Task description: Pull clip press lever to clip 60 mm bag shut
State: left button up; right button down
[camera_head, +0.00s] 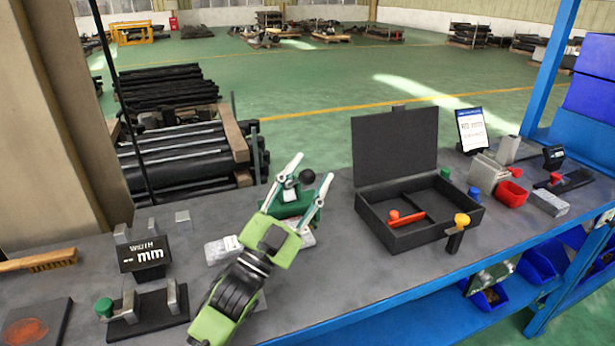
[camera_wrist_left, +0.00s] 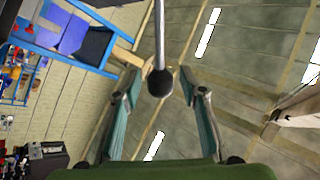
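The clip press (camera_head: 290,205) has a green body and stands near the back edge of the bench, partly hidden by my left gripper. Its lever ends in a black ball knob (camera_head: 307,177). My left gripper (camera_head: 312,166) is open, with one finger on each side of the knob. In the left wrist view the knob (camera_wrist_left: 160,83) and its thin rod (camera_wrist_left: 159,35) show between the open fingertips (camera_wrist_left: 161,90), with gaps on both sides. A pale packet (camera_head: 222,249) lies left of the gripper; I cannot tell its width. My right gripper is out of view.
A width gauge (camera_head: 144,253) showing "-- mm" stands at left, near a brush (camera_head: 38,261). Bare bench (camera_head: 330,275) lies between gripper and case.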

pick_arm(q)
jog(key=v, duration=0.5)
jog(key=shift+f, duration=0.1)
jog(key=s+a, duration=0.7)
jog(key=s, duration=0.2)
jog(key=shift+s+a, duration=0.25)
jog(key=shift+s, duration=0.05)
